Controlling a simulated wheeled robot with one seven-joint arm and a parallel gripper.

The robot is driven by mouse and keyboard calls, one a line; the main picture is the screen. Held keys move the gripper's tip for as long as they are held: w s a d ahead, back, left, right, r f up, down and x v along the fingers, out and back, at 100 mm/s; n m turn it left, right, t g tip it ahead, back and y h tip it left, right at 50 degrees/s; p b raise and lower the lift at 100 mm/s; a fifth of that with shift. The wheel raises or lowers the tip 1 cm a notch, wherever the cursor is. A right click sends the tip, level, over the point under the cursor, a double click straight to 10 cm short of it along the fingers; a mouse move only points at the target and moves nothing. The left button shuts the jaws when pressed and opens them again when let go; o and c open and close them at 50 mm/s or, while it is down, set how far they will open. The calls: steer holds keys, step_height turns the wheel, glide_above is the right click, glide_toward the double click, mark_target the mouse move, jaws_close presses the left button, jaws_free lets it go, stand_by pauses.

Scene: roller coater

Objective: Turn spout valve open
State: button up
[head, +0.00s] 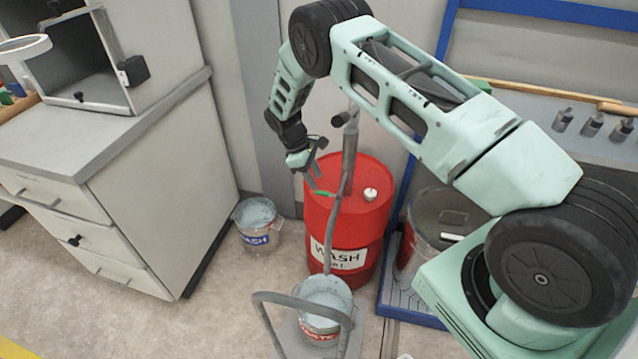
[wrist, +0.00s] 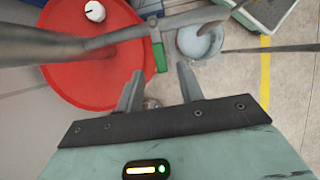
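A red drum (head: 325,222) with a "WASH" label stands on the floor, with a grey pump on top. Its grey spout pipe (head: 334,225) runs down toward a bucket. The small green valve handle (head: 323,193) sits on the spout near the drum top. In the wrist view the green handle (wrist: 160,53) lies beyond the fingertips, roughly midway between them, beside the grey pipe (wrist: 190,17). My gripper (head: 317,165) is just above and left of the handle. In the wrist view my gripper (wrist: 158,74) is open and empty, with its fingers apart. No contact with the handle is visible.
A bucket of grey-blue liquid (head: 320,325) stands on a cart with a tubular handle (head: 262,300) below the spout. Another bucket (head: 256,240) stands left of the drum. A grey cabinet (head: 165,190) is at left, a metal can (head: 410,240) at right. The pump's upright tube (head: 349,150) is close to my gripper.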

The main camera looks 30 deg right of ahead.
mark_target(322, 192)
steer(key=shift+p+x, duration=0.35)
steer(key=shift+x, duration=1.8)
jaws_close()
